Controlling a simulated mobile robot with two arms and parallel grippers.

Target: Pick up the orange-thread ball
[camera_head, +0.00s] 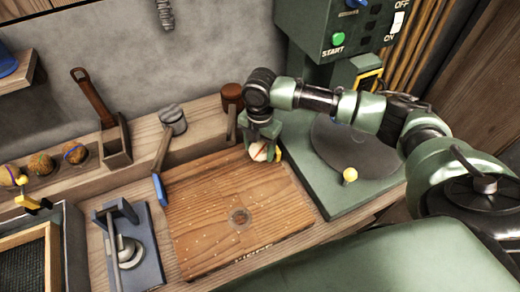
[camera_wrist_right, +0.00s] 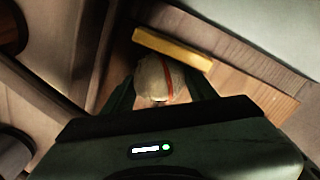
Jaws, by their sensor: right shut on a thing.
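A cream ball with a red-orange thread line (camera_head: 259,152) is between the fingers of my right gripper (camera_head: 262,148). My right gripper is shut on it, near the back right corner of the wooden board (camera_head: 200,225). In the right wrist view the ball (camera_wrist_right: 153,80) sits between the two dark fingers (camera_wrist_right: 157,92), its orange line running lengthwise. The fingers hide part of the ball in the head view. I cannot tell whether it touches the board.
Several other balls (camera_head: 41,164) rest in a wooden ledge at left. A green machine (camera_head: 340,165) with a round dark plate stands right of the board. A blue-grey stand (camera_head: 130,250) and a framed tray (camera_head: 50,255) are at left. Most of the board is clear.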

